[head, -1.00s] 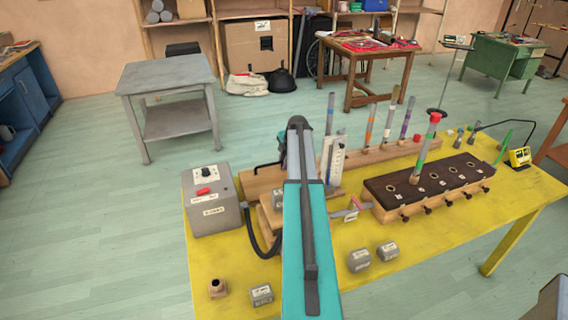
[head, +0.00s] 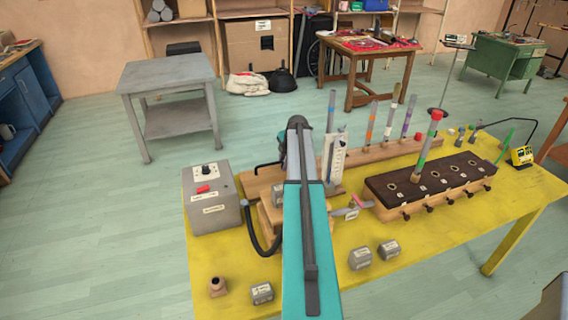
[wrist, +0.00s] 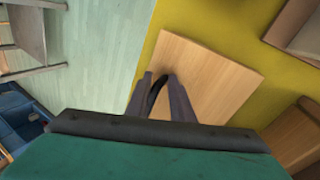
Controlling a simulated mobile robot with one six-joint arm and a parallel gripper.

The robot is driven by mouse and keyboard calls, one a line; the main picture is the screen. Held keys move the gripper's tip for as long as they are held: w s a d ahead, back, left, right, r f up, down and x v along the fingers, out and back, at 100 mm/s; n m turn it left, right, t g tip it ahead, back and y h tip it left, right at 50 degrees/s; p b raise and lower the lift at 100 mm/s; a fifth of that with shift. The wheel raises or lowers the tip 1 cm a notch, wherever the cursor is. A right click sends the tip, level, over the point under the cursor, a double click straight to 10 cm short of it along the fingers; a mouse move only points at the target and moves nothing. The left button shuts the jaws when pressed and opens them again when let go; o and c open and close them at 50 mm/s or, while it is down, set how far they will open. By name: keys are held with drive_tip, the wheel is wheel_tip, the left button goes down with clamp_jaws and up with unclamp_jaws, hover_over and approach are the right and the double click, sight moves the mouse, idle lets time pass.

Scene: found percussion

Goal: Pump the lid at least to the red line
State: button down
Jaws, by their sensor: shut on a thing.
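In the wrist view my gripper (wrist: 160,82) is shut on a dark curved handle (wrist: 157,92), which shows between its fingers. Behind it lies a flat, pale wooden board (wrist: 212,78), which looks like the lid. In the head view my teal arm covers the gripper and the handle. A wooden body (head: 268,218) shows just left of the arm, with a dark hose beside it. A white upright scale (head: 335,152) stands just right of the arm. Its red line is too small to make out, so the lid's height against it cannot be told.
A grey box with a red switch (head: 211,202) stands at the left of the yellow table (head: 420,240). Grey labelled blocks (head: 360,258) sit near the front. The table's front right is clear.

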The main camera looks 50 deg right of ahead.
drive_tip(key=shift+w+a+r, duration=0.15)
drive_tip(key=shift+r, duration=0.95)
drive_tip(key=shift+s+a+r+p, duration=0.25)
drive_tip(key=shift+s+r, duration=0.15)
drive_tip(key=shift+r, duration=0.05)
drive_tip(key=shift+s+a+r+p, duration=0.2)
drive_tip(key=shift+s+r, duration=0.2)
drive_tip(key=shift+r, duration=0.05)
drive_tip(key=shift+f, duration=0.2)
drive_tip(key=shift+w+d+f+b, duration=0.25)
drive_tip(key=shift+w+f+b, duration=0.15)
drive_tip(key=shift+f+b, duration=0.1)
